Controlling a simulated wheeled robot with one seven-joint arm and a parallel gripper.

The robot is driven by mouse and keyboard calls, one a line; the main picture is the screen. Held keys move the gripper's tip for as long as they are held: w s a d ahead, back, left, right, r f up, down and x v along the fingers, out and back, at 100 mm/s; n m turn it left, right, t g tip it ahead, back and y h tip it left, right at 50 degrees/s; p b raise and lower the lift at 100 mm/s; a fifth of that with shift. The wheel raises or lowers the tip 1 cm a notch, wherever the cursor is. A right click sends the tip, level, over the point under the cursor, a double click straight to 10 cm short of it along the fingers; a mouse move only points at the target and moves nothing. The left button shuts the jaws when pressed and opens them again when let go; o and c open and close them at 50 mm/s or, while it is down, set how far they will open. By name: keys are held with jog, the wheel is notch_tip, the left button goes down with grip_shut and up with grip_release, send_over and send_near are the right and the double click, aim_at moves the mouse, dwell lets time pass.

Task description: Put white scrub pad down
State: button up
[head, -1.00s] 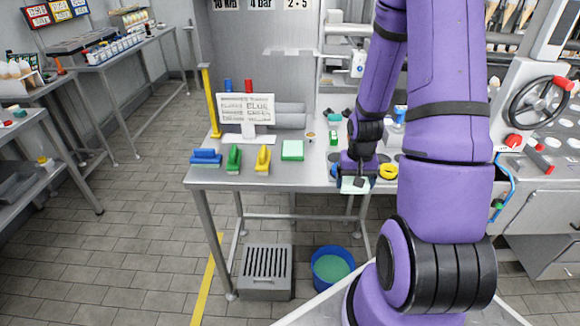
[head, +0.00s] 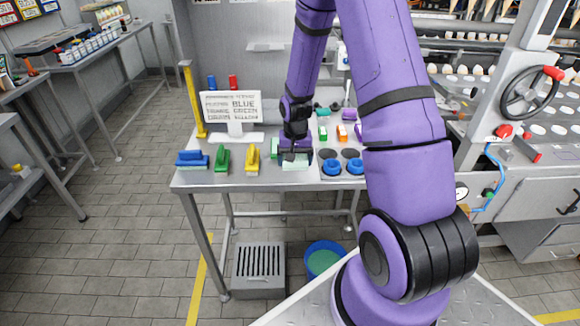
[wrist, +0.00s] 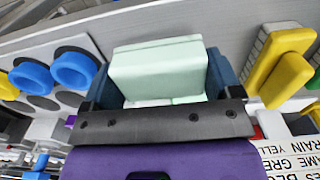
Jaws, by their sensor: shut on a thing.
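The white scrub pad is a pale, slightly mint block (head: 296,162). It also shows large in the wrist view (wrist: 158,68). My gripper (head: 295,156) is shut on it near the front edge of the steel table (head: 225,178); its dark blue fingers (wrist: 160,80) flank the pad. I cannot tell whether the pad touches the table. A green pad (head: 275,148) lies just behind and left of my gripper, partly hidden by it. In the wrist view, a pale greenish strip shows beneath the held pad; I cannot tell what it is.
To the right, a tray with round recesses holds blue round things (head: 332,167). A blue bucket (head: 324,258) stands below.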

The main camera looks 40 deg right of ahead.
aim_at(290, 173)
jog(key=shift+w+a, duration=0.2)
jog(key=shift+w, duration=0.2)
jog(key=shift+w+a+f, duration=0.1)
jog(key=shift+w+f, duration=0.1)
jog(key=shift+f, duration=0.75)
jog(key=shift+w+a+f, duration=0.1)
jog(key=shift+w+f, duration=0.1)
jog(key=shift+f, duration=0.7)
jog(key=shift+f, duration=0.15)
jog(key=o, duration=0.7)
